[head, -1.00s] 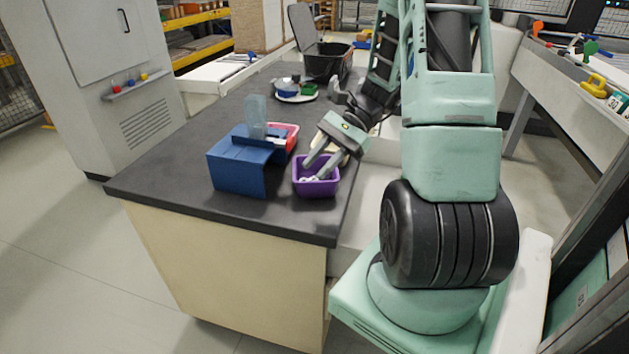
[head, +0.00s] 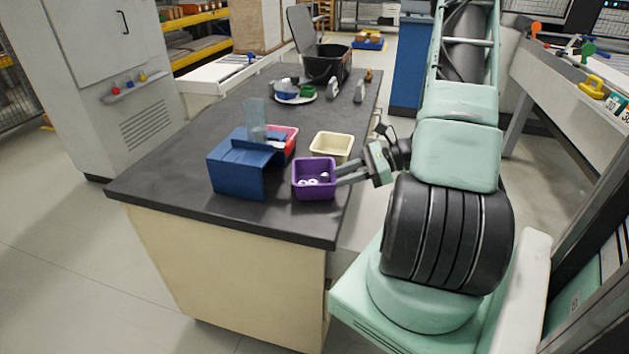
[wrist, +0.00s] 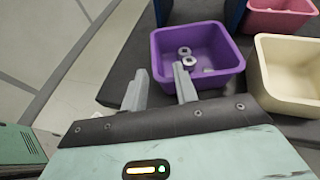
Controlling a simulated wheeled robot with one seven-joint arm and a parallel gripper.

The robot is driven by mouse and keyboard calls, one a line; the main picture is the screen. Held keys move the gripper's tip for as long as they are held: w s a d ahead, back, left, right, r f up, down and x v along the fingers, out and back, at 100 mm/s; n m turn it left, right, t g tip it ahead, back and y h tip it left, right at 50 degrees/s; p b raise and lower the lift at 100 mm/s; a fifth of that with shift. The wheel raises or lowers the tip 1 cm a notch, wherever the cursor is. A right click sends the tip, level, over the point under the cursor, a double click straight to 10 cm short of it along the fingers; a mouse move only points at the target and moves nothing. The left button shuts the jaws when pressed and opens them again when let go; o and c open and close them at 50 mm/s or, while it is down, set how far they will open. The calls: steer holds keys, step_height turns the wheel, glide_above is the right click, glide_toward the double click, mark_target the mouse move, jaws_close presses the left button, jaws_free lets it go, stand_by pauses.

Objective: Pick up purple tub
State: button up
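The purple tub (head: 315,188) stands upright near the right edge of the dark worktop, with several small white ring-shaped parts inside. In the wrist view the purple tub (wrist: 219,80) is just beyond my fingers. My gripper (head: 338,175) is at the tub's right side in the head view, reaching in low and roughly level. In the wrist view my gripper (wrist: 160,68) is open. One finger overlaps the tub's near rim and the other is just outside its left corner. Whether either finger touches the tub, I cannot tell.
A cream tub (head: 331,146) stands close behind the purple one. A blue bent stand (head: 236,170) is to its left, with a pink tub (head: 291,139) behind. The front left worktop is clear.

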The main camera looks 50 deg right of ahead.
mark_target(318, 185)
steer(key=p+x, duration=0.1)
steer(key=x, duration=0.6)
steer(key=shift+a+f, duration=0.2)
steer(key=shift+a, duration=0.15)
jaws_close()
